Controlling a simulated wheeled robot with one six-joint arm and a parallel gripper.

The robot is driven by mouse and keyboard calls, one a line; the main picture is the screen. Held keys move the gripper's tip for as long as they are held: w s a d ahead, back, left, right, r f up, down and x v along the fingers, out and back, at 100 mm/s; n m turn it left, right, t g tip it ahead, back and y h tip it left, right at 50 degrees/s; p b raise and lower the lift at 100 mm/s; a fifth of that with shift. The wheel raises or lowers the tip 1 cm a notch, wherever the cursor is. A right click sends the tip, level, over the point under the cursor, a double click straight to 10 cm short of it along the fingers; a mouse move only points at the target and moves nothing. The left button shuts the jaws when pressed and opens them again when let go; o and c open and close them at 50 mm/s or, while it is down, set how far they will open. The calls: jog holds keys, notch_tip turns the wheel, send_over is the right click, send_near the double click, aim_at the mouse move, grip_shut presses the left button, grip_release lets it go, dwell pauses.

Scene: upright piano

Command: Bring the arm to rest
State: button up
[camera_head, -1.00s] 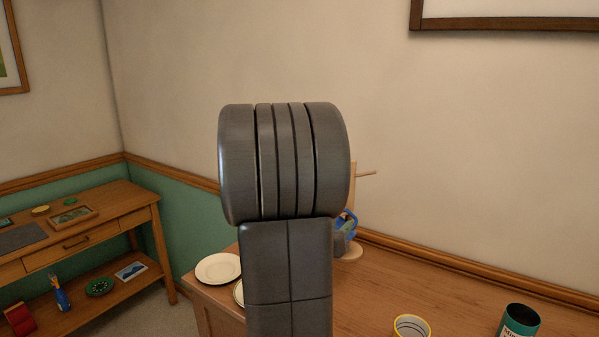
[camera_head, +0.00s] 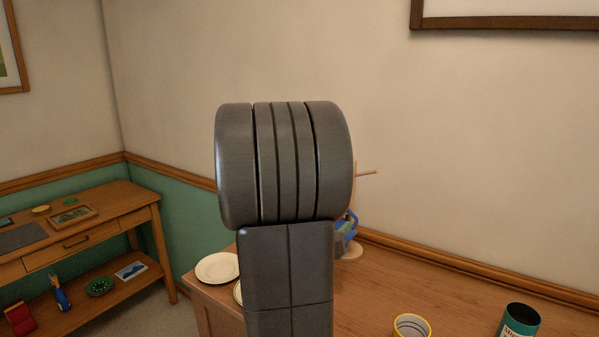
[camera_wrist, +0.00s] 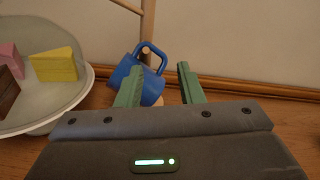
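My gripper (camera_wrist: 160,80) is open in the wrist view, its two green fingers apart with nothing held between them. A blue mug (camera_wrist: 152,92) is just beyond the fingers, partly behind the left one, with its handle up beside a wooden post (camera_wrist: 148,28). In the head view the mug (camera_head: 347,228) shows in part beside a wooden mug stand (camera_head: 367,173), mostly hidden by my arm. My gripper is hidden there behind my raised dark arm links.
In the wrist view, a white cake stand (camera_wrist: 84,95) with a clear dome and coloured wedges is at left. In the head view, a yellow-rimmed cup (camera_head: 412,326), a teal tin (camera_head: 518,321) and a white plate (camera_head: 217,268) stand on the wooden top (camera_head: 465,285).

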jog(key=p+x, duration=0.1)
jog(key=x, duration=0.6)
jog(key=shift+w+a+f+p, duration=0.15)
jog(key=shift+w+p, duration=0.05)
jog(key=shift+p, duration=0.1)
jog(key=shift+w+p, duration=0.1)
jog(key=shift+p, duration=0.3)
